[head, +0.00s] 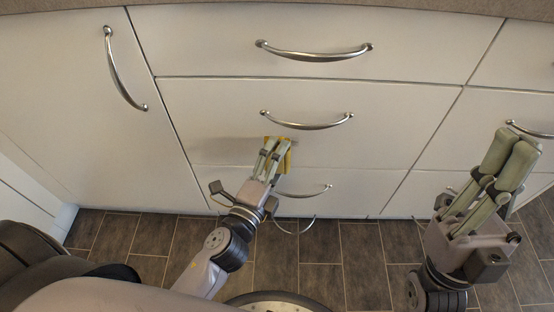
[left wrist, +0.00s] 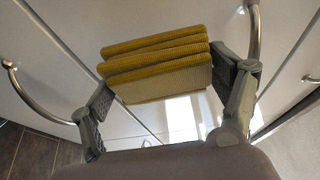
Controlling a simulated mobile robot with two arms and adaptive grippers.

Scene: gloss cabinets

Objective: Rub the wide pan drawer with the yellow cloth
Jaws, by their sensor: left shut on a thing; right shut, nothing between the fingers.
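The yellow cloth (head: 285,155), folded in several layers, is between the fingers of my left gripper (head: 274,148). The left wrist view shows the cloth (left wrist: 158,65) edge-on, with a finger pressed on each side. My left gripper is shut on it, in front of the lower part of the wide middle drawer (head: 385,125), just below that drawer's curved metal handle (head: 307,122). I cannot tell whether the cloth touches the drawer front. My right gripper (head: 516,138) is shut and empty at the right, in front of the neighbouring cabinets.
Another wide drawer with a handle (head: 313,52) is above, and a lower drawer with a handle (head: 303,191) is below. A tall door with a handle (head: 123,70) is at the left. The brown tiled floor (head: 345,255) lies below.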

